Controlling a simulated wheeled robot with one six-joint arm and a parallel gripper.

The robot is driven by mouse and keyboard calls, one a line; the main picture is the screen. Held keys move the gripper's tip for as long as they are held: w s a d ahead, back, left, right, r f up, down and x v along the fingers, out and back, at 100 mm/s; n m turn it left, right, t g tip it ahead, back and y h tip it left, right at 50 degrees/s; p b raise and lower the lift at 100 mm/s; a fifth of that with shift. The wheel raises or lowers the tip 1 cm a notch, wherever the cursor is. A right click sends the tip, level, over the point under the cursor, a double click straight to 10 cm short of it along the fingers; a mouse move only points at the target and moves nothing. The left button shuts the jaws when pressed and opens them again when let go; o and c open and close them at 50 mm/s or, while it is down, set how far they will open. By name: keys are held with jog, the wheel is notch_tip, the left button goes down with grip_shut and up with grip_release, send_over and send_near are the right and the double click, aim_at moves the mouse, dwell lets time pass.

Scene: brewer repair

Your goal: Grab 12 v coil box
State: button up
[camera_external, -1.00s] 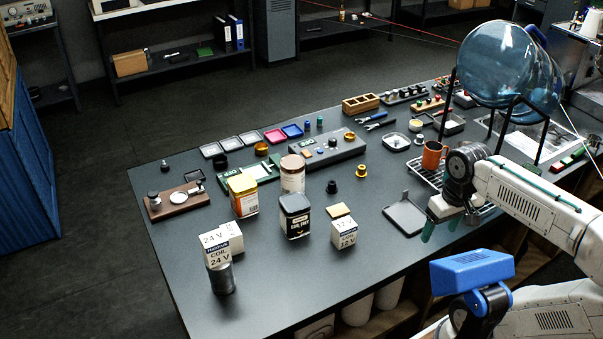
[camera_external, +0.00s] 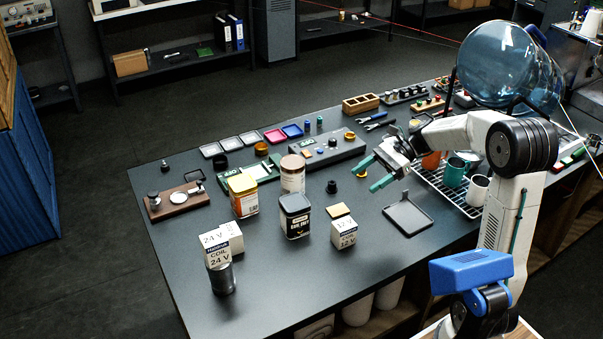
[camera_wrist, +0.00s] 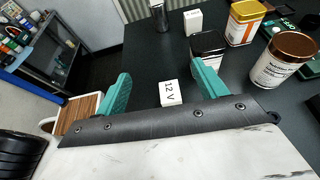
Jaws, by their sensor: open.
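The 12 V coil box (camera_external: 344,233) is a small white box with dark lettering, standing on the dark table near its front edge. In the wrist view the 12 V box (camera_wrist: 171,92) shows between and beyond my two green fingers, its "12 V" label turned sideways. My gripper (camera_external: 371,174) is open and empty, raised above the table behind and to the right of the box in the external view. Its spread fingers also show in the wrist view (camera_wrist: 161,70).
A black tin (camera_external: 295,215) stands close left of the 12 V box, with a tan square piece (camera_external: 338,210) just behind it. An orange-lidded tin (camera_external: 243,197) and a brown-lidded jar (camera_external: 292,174) stand farther back. A grey tray (camera_external: 408,216) lies to the right.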

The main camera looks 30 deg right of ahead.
send_near(335, 238)
jog(key=shift+d+r, duration=0.4)
jog(key=shift+r, duration=0.2)
jog(key=shift+a+f, duration=0.15)
jog(key=shift+f, duration=0.2)
jog(key=x, duration=0.7)
jog(key=shift+a+f, duration=0.1)
jog(key=shift+f, duration=0.2)
jog(key=c, duration=1.2)
